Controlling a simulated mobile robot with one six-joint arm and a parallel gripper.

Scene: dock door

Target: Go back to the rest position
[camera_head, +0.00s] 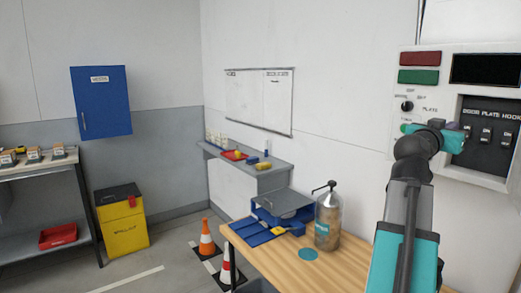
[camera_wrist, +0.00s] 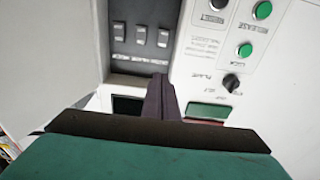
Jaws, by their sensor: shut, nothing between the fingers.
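My gripper (camera_head: 454,127) is raised in front of the white control panel (camera_head: 440,98) at the right of the head view. In the wrist view its dark fingers (camera_wrist: 160,97) are shut together and empty. The panel there appears upside down, with several rocker switches (camera_wrist: 141,35), a black rotary knob (camera_wrist: 231,82) and green buttons (camera_wrist: 245,50). The fingers cover part of the panel. I cannot tell whether they touch it.
A wooden table (camera_head: 265,258) below holds a blue case (camera_head: 282,208) and a clear pump bottle (camera_head: 327,220). Orange cones (camera_head: 206,240) stand beside it. A grey shelf (camera_head: 270,178), yellow bin (camera_head: 122,228) and blue cabinet (camera_head: 101,105) are farther off. Floor at left is partly clear.

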